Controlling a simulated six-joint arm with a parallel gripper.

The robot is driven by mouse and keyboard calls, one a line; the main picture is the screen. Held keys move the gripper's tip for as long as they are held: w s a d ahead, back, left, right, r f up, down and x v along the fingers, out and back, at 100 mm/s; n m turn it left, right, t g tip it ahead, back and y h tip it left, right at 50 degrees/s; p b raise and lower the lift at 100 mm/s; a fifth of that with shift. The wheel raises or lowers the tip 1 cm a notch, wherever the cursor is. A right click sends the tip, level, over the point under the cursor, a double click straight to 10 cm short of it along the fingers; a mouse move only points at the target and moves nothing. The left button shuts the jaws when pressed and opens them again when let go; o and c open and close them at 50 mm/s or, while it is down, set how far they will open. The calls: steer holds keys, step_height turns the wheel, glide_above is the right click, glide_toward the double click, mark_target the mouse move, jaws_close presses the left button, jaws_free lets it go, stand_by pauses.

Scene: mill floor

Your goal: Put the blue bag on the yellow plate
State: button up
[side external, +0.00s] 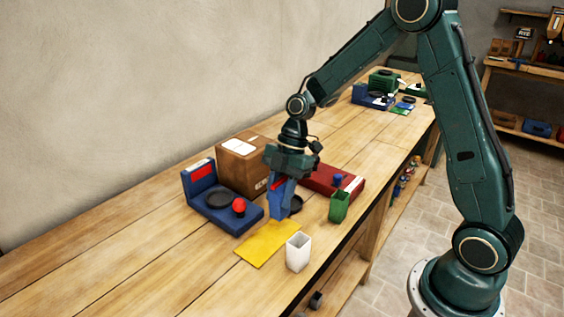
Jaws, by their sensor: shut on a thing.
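My gripper (284,180) points down over the wooden bench and is shut on the blue bag (279,203). The bag is upright between the fingers, just behind the yellow plate. I cannot tell whether its bottom touches the bench. The yellow plate (268,243) is a flat sheet lying near the front of the bench, and its visible surface is bare. The gripper hides the upper part of the bag.
A white open container (298,252) stands at the plate's right edge. A green one (340,206) stands farther right. A blue scale (211,208) with a red knob is on the left, a cardboard box (238,165) behind, and a red device (325,179) at right. The bench's left part is clear.

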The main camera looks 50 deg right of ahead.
steer(key=shift+f, duration=2.1)
steer(key=shift+f, duration=0.15)
steer(key=o, duration=1.1)
steer(key=v, duration=1.2)
steer(key=shift+r, duration=0.25)
